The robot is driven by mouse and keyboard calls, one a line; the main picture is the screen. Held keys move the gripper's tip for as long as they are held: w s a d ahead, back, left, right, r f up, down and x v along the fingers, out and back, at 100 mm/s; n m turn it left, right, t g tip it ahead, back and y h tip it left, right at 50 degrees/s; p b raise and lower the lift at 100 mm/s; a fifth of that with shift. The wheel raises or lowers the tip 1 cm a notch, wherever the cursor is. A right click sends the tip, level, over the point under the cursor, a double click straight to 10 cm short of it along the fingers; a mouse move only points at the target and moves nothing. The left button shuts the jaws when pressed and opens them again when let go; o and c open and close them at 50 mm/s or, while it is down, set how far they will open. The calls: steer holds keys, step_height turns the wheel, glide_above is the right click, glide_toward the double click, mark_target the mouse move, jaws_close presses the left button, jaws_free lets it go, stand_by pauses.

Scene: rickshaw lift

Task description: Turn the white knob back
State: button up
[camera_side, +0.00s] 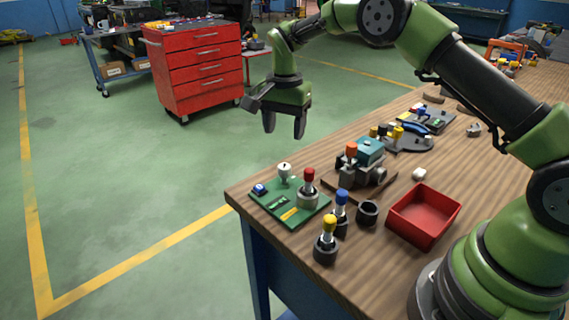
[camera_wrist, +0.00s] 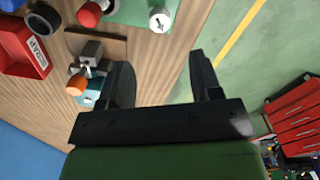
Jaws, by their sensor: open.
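The white knob (camera_side: 284,168) stands on a green board (camera_side: 262,203) at the near left corner of the wooden table. In the wrist view the white knob (camera_wrist: 159,19) is at the top, with a dark arrow-like mark on its face. My gripper (camera_side: 285,124) is open and empty, with its two dark fingers pointing down. It hangs in the air past the table's left edge, above and behind the knob in the side view. In the wrist view my gripper's fingers (camera_wrist: 162,78) are apart with only table edge and floor between them.
A red-topped knob (camera_side: 309,176) stands beside the white one; blue (camera_side: 341,198) and yellow (camera_side: 328,224) ones stand nearer. An orange-knobbed valve block (camera_side: 365,164), a black ring (camera_side: 368,212) and a red tray (camera_side: 424,214) are to the right. Open floor lies beyond the table edge.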

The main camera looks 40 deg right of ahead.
mark_target(284, 166)
step_height(284, 166, down, 10)
steer(key=shift+r, duration=0.1)
stand_by(0.4)
steer(key=c, duration=0.9)
